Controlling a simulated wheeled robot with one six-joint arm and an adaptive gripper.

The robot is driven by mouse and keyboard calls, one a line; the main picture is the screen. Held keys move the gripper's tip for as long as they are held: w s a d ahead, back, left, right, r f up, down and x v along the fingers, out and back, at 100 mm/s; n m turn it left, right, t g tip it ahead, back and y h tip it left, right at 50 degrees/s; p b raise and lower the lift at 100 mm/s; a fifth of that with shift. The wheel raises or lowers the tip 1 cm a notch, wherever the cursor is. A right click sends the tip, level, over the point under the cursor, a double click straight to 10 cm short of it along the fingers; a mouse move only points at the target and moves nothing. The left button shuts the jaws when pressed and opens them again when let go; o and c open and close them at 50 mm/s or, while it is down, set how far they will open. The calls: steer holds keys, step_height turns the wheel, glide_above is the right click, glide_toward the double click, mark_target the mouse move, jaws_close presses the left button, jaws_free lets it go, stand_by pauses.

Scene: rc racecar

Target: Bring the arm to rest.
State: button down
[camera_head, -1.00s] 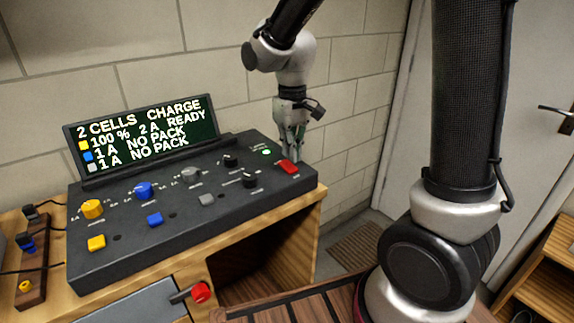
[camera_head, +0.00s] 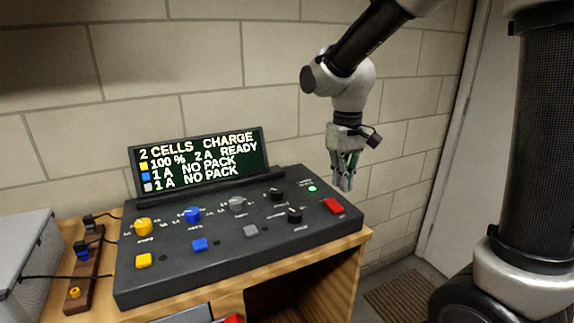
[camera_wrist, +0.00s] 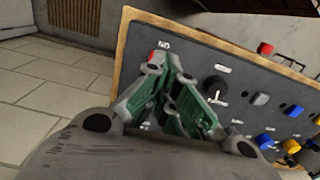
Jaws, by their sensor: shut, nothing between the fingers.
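My gripper (camera_head: 345,182) is shut and empty. In the head view it hangs fingers down at the right end of the charger console (camera_head: 133,292), above and behind the red button (camera_head: 333,206). It looks apart from the console. In the wrist view my gripper (camera_wrist: 200,132) covers part of the console's panel (camera_wrist: 235,62), and a red piece (camera_wrist: 152,56) shows beside its fingers. The console's screen (camera_head: 201,160) reads 2 cells, charge, yellow 100 % 2 A ready, blue and grey no pack. A green lamp (camera_head: 312,188) is lit.
The console stands on a wooden cabinet (camera_head: 352,250). A strip of connectors (camera_head: 82,275) and a grey box (camera_head: 28,262) stand at its left. A block wall (camera_head: 230,80) is behind and a door (camera_head: 470,150) to the right. Open air surrounds my gripper above the console.

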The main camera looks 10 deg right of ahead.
steer(key=s+d+r+m+t, duration=0.2)
steer(key=s+d+r, duration=0.2)
steer(key=s+d, duration=0.3)
steer(key=s+d+r+m+t, duration=0.1)
steer(key=s+d+r+t, duration=0.1)
steer(key=s+d+r, duration=0.2)
steer(key=s+d, duration=0.3)
steer(key=s, duration=0.4)
steer(key=shift+s+d+r+m+t, duration=0.2)
steer(key=shift+d+m+t, duration=0.1)
steer(key=shift+m, duration=0.1)
steer(key=c, duration=2.2)
jaws_free()
